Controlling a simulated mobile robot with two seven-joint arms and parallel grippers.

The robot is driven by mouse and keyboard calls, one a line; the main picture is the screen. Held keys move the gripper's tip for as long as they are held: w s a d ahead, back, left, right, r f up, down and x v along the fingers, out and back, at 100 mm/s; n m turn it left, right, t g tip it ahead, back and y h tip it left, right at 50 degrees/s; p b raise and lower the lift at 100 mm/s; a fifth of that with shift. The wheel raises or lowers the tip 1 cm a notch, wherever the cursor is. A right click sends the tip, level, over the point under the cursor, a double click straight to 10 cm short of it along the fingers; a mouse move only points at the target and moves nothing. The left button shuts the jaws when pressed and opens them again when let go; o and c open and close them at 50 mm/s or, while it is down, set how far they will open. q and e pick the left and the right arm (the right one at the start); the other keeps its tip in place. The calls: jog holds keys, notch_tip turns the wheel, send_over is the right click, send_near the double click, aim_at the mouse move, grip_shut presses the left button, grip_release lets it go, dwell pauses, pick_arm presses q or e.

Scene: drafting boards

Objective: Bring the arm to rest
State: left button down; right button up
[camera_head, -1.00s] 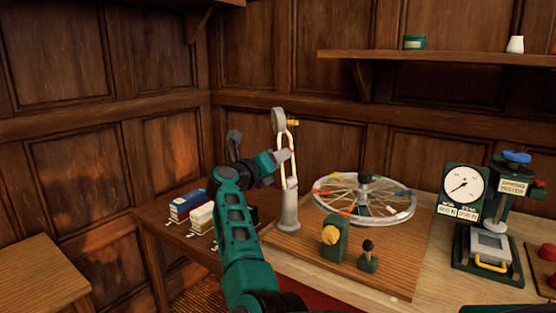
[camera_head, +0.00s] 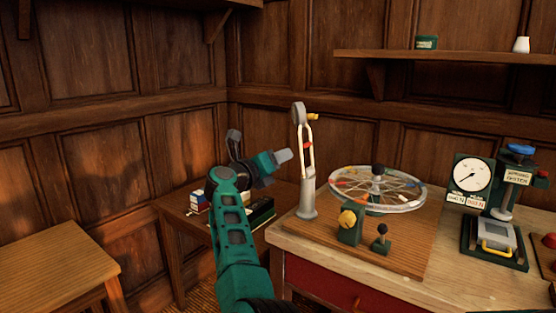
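One green arm of mine rises from the bottom middle and bends to the right at its top. Its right gripper (camera_head: 283,156) is at the light grey end, held in the air over the small side table and left of the upright grey stand. The fingers are too small and foreshortened to show whether they are open or shut. Nothing is clearly seen held in it. My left gripper is out of view.
A grey stand (camera_head: 307,190) and a spoked wheel (camera_head: 380,189) stand on a wooden board on the bench. A dial tester (camera_head: 473,181) is at right. Small boxes (camera_head: 200,201) on the side table are partly behind my arm. A stool-like table (camera_head: 50,262) is at left.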

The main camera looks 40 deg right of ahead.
dwell(0.5)
jog(key=s+a+f+n+t+y, duration=0.4)
jog(key=a+f+n+t+y, duration=0.45)
jog(key=n, duration=0.75)
jog(key=s+a+f+n+t+y, duration=0.55)
jog(key=f+n, duration=0.55)
jog(key=n, duration=0.5)
jog(key=s+a+f+n+g+y, duration=0.2)
jog(key=s+a+f+n+g, duration=0.2)
jog(key=s+f+n, duration=0.3)
jog(key=s+a+f+n+g+y, duration=0.3)
jog(key=s+a+f+n, duration=0.3)
jog(key=s+f, duration=0.5)
jog(key=s+a+g, duration=0.1)
jog(key=s, duration=0.3)
jog(key=shift+s+a+f+n+g, duration=0.15)
jog(key=shift+s+a+n+g, duration=0.05)
jog(key=shift+s+n+g, duration=0.2)
